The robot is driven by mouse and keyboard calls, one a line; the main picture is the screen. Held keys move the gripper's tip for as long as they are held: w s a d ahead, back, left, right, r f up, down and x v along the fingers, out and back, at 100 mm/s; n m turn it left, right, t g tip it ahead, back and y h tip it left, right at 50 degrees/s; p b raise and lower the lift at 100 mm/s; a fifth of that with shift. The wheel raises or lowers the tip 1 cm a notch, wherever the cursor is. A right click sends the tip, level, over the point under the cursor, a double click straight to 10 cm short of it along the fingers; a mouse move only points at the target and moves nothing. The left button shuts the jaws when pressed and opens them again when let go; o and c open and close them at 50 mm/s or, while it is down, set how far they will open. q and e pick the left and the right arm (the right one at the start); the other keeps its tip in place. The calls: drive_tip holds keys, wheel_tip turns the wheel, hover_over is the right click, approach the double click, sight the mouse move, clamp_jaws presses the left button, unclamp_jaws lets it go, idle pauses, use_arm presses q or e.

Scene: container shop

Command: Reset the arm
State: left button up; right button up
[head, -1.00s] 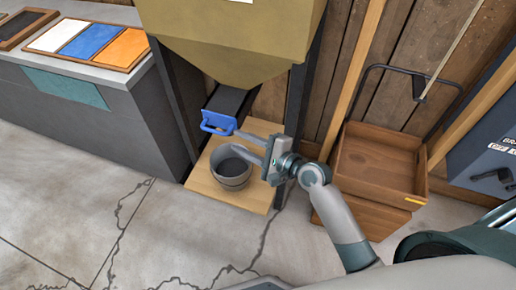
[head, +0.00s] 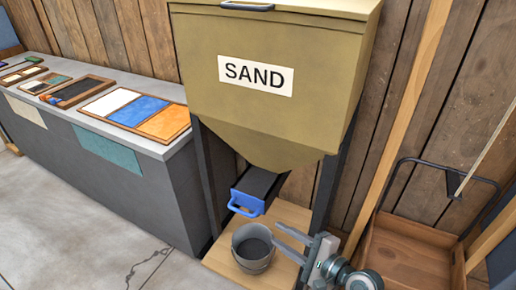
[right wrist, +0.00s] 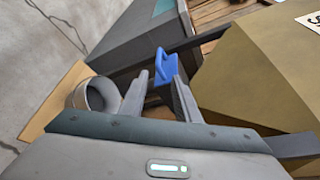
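My right gripper (head: 290,242) is at the lower right of the head view, beside the bucket and below the sand hopper. Its two fingers are apart with nothing between them. In the right wrist view the open fingers (right wrist: 157,92) point toward the blue handle (right wrist: 163,66), which lies beyond the fingertips. The grey bucket (head: 253,248) has dark material inside and stands on a wooden board under the hopper's chute; it also shows in the right wrist view (right wrist: 97,95). My left gripper is not in view.
The sand hopper (head: 272,100) stands on dark legs, with a blue-handled slide (head: 246,201) at its outlet. A grey counter (head: 150,190) with colour trays is at left. A wooden cart (head: 410,255) stands at right. The concrete floor at lower left is clear.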

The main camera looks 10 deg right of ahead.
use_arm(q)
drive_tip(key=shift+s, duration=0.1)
